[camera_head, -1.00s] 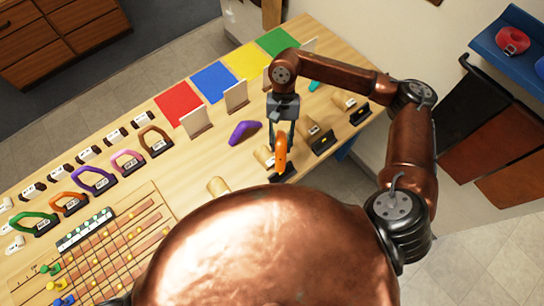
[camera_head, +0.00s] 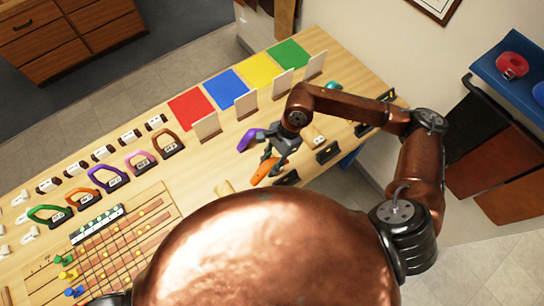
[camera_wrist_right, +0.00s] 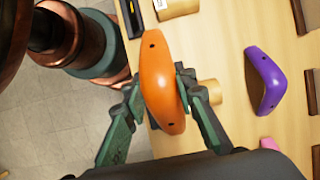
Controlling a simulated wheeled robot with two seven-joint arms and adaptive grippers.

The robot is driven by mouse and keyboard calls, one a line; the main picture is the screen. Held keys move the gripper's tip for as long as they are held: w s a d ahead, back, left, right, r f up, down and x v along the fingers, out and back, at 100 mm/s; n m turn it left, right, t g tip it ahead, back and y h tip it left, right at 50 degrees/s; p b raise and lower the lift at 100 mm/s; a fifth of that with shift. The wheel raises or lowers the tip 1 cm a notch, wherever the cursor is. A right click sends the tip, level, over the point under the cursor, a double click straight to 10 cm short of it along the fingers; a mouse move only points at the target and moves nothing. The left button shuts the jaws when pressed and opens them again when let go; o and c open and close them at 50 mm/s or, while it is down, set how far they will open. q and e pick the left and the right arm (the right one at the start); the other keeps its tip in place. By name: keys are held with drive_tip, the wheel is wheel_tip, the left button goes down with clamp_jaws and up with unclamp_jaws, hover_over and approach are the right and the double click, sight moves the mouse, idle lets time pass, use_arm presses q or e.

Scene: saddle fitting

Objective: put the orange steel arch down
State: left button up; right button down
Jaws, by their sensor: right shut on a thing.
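The orange steel arch (camera_head: 264,173) is held by my right gripper (camera_head: 269,160) over the right half of the table. In the right wrist view the arch (camera_wrist_right: 160,75) stands lengthwise between the two fingers of the gripper (camera_wrist_right: 158,86), which close on it from both sides. It overlaps the table edge in that view. Whether its underside touches the table cannot be told. My left gripper is not in view.
A purple arch (camera_head: 248,140) lies close by; it also shows in the right wrist view (camera_wrist_right: 264,82). Wooden blocks and black stands line the table's near edge. Coloured squares with upright cards and a row of labelled arches lie farther off.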

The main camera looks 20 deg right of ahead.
drive_tip(key=w+f, duration=0.2)
drive_tip(key=w+d+f+p, duration=0.1)
drive_tip(key=w+f, duration=0.1)
drive_tip(key=w+d+f, duration=0.1)
drive_tip(key=w+f, duration=0.1)
drive_tip(key=shift+w+d, duration=0.2)
drive_tip(key=shift+w+d+f+p, duration=0.15)
drive_tip(key=shift+w+f+p, duration=0.2)
drive_tip(key=shift+f, duration=0.1)
wheel_tip(320, 180, down, 2)
drive_tip(key=shift+f+p, duration=0.1)
drive_tip(key=shift+p, duration=0.5)
drive_tip(key=shift+w+f, duration=0.1)
drive_tip(key=shift+f, duration=0.4)
drive_tip(key=shift+f, duration=0.1)
drive_tip(key=shift+f+b, duration=0.6)
drive_tip(key=shift+b, duration=0.15)
drive_tip(key=c, duration=1.6)
unclamp_jaws()
